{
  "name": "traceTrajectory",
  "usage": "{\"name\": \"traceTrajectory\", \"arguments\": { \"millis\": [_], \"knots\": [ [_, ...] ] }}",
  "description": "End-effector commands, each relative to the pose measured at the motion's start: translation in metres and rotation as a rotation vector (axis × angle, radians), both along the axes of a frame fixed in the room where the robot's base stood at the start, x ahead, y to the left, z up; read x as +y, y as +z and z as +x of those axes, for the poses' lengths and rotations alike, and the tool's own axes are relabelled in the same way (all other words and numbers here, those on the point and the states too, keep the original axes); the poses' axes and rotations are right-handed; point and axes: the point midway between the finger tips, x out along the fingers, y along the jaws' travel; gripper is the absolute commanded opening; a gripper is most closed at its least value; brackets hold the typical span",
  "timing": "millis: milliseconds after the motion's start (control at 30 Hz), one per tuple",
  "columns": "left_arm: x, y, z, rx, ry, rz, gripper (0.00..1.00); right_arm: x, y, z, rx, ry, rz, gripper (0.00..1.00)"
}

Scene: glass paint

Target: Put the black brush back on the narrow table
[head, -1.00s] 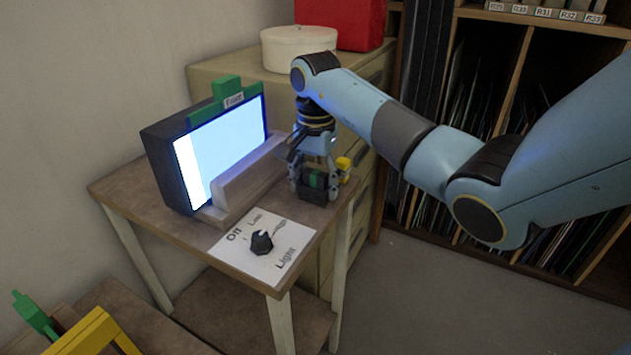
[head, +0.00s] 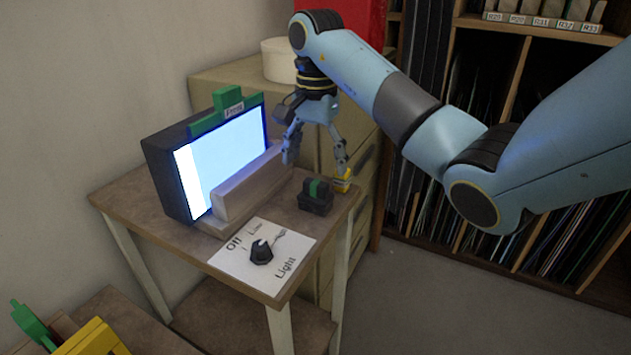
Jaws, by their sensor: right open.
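A small black block with a green band (head: 315,196), which looks like the black brush, rests on the right end of the narrow wooden table (head: 140,196). I see no bristles on it from here. My right gripper (head: 315,166) is open and empty above it, fingers pointing down, apart from the block. A small yellow thing (head: 343,184) sits behind the block, partly hidden by the right fingertip. My left gripper is not in view.
A lit screen box (head: 225,160) with a green clip stands on the table, a pale ledge (head: 248,186) before it. A light card (head: 240,262) with a black knob (head: 261,252) lies at the front. Shelves (head: 540,150) stand at the right.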

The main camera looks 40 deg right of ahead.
Motion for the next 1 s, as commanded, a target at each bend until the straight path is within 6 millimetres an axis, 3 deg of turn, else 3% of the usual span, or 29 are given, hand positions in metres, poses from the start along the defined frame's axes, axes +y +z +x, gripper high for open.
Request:
{"name": "traceTrajectory", "arguments": {
  "millis": [33, 100, 233, 1000],
  "knots": [
    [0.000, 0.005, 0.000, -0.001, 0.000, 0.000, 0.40, 0.000, 0.015, 0.001, -0.004, 0.000, -0.001, 0.85],
    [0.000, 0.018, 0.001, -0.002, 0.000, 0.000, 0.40, 0.000, 0.028, 0.000, -0.001, 0.000, 0.001, 0.85],
    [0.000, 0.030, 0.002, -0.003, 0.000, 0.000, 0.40, 0.000, 0.039, 0.000, -0.001, 0.000, 0.001, 0.85],
    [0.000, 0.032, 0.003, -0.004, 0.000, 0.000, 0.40, 0.000, 0.041, 0.000, 0.000, 0.000, 0.001, 0.85]
  ]
}}
